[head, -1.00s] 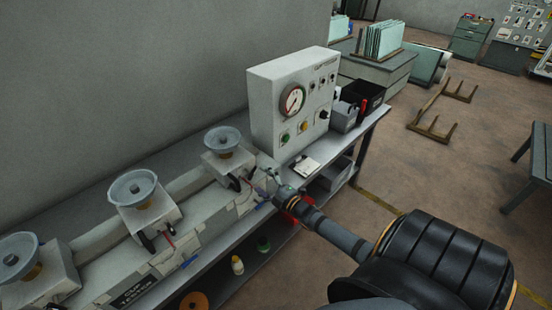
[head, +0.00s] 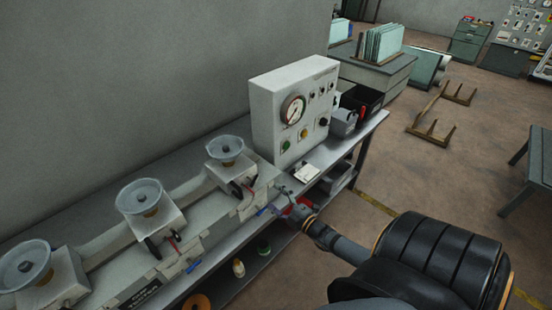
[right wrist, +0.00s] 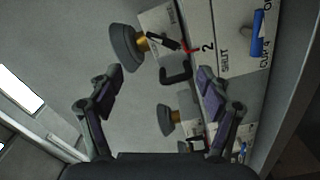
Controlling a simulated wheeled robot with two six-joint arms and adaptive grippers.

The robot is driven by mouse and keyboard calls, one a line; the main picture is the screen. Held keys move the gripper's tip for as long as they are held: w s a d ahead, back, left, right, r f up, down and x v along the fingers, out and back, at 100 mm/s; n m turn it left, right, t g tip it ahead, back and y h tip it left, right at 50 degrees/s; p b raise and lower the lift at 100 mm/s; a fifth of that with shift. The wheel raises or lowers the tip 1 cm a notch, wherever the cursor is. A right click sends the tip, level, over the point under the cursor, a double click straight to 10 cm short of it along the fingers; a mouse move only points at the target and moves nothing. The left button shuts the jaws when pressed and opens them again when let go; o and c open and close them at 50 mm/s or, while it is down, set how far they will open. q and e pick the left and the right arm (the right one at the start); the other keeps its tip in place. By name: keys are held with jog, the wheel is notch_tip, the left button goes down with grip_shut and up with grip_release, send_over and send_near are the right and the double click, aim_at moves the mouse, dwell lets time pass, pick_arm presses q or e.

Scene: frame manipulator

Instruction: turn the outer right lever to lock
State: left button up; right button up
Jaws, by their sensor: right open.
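A long grey bench frame carries three round suction cups on blocks in the head view; the farthest right cup (head: 225,149) stands nearest the gauge panel. A small red-tipped lever (head: 250,188) shows beside its block, and a blue lever (head: 263,211) at the frame's front edge. My right gripper (head: 283,195) is open and apart from these levers, just to their right. In the right wrist view my open fingers (right wrist: 158,88) are spread with nothing between them gripped. That view shows a red lever (right wrist: 187,49) by the number 2 and a blue lever (right wrist: 258,32). My left gripper is not in view.
A white gauge panel (head: 293,110) stands on the bench behind my right gripper, with grey and black bins (head: 362,103) beside it. A lower shelf (head: 225,285) holds small bottles. The floor to the right is mostly open, with a wooden rack (head: 432,120) farther off.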

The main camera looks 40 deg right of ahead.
jog(key=shift+w, duration=0.1)
jog(key=s, duration=1.2)
jog(key=shift+d, duration=0.45)
